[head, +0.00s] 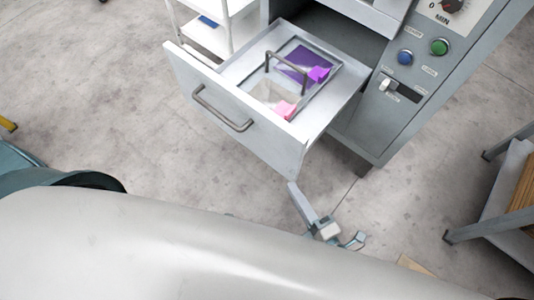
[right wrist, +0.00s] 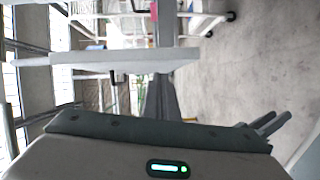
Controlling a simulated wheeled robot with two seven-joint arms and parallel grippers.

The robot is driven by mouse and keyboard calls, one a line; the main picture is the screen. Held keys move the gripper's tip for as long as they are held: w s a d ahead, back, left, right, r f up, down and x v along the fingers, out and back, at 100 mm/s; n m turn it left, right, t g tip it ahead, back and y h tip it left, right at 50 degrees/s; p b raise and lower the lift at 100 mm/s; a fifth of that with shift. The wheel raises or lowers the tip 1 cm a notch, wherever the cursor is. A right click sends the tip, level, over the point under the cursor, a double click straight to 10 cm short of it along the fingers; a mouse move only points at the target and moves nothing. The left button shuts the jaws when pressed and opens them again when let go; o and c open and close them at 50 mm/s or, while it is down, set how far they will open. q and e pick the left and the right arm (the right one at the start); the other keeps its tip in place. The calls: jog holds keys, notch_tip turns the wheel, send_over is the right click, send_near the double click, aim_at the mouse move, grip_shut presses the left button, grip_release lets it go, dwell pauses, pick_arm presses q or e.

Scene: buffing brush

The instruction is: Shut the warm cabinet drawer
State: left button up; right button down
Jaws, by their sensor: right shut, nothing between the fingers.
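The cabinet drawer (head: 225,108) is pulled well out of the grey cabinet (head: 390,125) in the head view. Its light front panel carries a curved bar handle (head: 222,110). My right gripper (head: 294,190) is shut and empty, low by the front panel's lower right corner. Its tip looks close to that corner; I cannot tell whether they touch. In the right wrist view a pale panel, likely the drawer (right wrist: 125,60), crosses above the shut gripper (right wrist: 159,95). My left gripper is not in view.
A tray (head: 262,92) with an upright handle and purple and pink items lies in the drawer. A white shelf cart (head: 205,40) stands behind left. A grey rack (head: 500,205) stands at right. Open floor (head: 130,110) lies left of the drawer.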

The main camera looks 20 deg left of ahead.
aim_at(267, 157)
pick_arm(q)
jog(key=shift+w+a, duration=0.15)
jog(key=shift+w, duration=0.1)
pick_arm(e)
jog(key=s+a+r+n+g+y, duration=0.1)
jog(key=s+a+r+n+y, duration=0.1)
jog(key=s+a+r+n, duration=0.1)
jog(key=shift+s+a+r, duration=0.15)
jog(key=shift+s+r, duration=0.05)
jog(key=shift+r, duration=0.25)
